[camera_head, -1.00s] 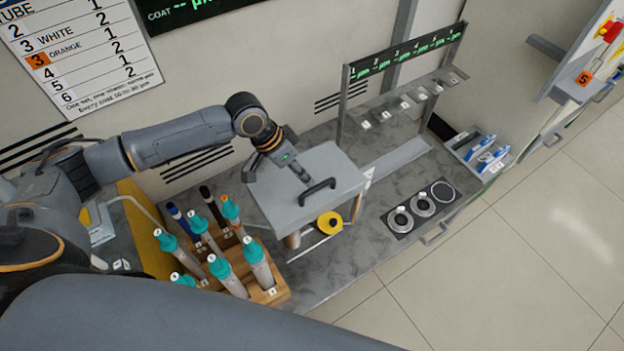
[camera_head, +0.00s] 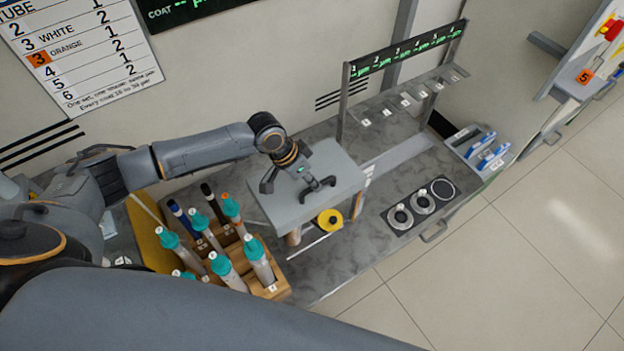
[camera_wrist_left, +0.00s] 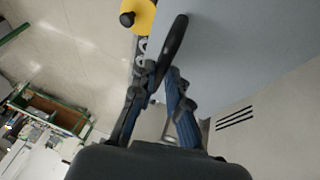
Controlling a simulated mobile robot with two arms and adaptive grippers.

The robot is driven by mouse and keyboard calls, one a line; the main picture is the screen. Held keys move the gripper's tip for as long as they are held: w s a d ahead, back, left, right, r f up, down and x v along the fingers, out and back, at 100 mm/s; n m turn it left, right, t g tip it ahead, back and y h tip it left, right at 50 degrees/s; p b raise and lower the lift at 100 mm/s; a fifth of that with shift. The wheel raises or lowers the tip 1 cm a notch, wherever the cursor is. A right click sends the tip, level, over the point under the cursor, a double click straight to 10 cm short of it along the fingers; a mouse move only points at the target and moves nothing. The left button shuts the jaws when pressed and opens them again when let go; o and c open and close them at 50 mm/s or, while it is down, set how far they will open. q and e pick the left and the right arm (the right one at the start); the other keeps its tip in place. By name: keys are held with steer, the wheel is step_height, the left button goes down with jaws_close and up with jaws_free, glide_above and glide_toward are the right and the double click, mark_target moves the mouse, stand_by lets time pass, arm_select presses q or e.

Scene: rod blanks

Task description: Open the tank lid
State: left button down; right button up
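The tank's flat grey lid (camera_head: 285,210) lies level in the middle of the head view. A dark bar handle (camera_head: 325,184) stands near its right side. My left gripper (camera_head: 290,188) is over the lid with its fingers spread, beside the handle and partly covering it. In the left wrist view the handle (camera_wrist_left: 174,42) rises just ahead of the left fingertips (camera_wrist_left: 161,72), its lower end close to the gap between them. A clear grip on it does not show. My right gripper is not in view.
A yellow round knob (camera_head: 330,220) sits at the tank's front. A wooden rack (camera_head: 270,289) with teal-capped tubes stands to the left. A hanger stand (camera_head: 343,115) is behind right, and a black plate with round stations (camera_head: 404,232) lies right. The counter between is mostly clear.

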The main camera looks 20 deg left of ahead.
arm_select(q)
steer(key=shift+a, duration=0.1)
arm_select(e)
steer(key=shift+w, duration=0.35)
